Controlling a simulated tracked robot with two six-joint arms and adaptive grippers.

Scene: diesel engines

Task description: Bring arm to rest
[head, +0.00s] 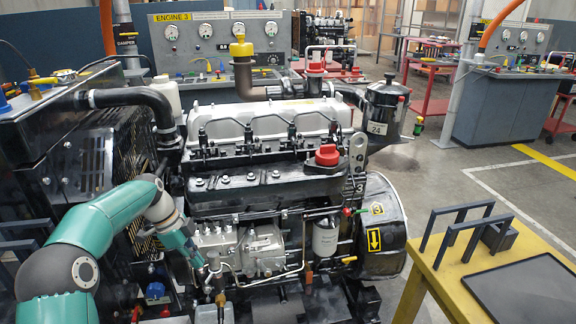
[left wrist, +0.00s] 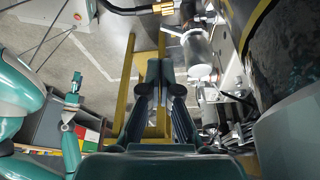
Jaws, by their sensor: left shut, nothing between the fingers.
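My left arm (head: 115,215) is teal and grey. It comes in from the left of the head view and bends over in front of the engine's left end. My left gripper (head: 208,270) is low in front of the engine, near the injection pump, and its tips are hard to make out there. In the left wrist view the left gripper (left wrist: 160,72) is shut, with its dark fingers together and nothing held.
The diesel engine (head: 268,182) fills the middle, close to my left arm. A hose and radiator (head: 95,165) stand at left. A yellow table (head: 440,275) with a black tray (head: 525,289) and dark metal handles is at right. Grey floor (head: 425,180) is clear behind it.

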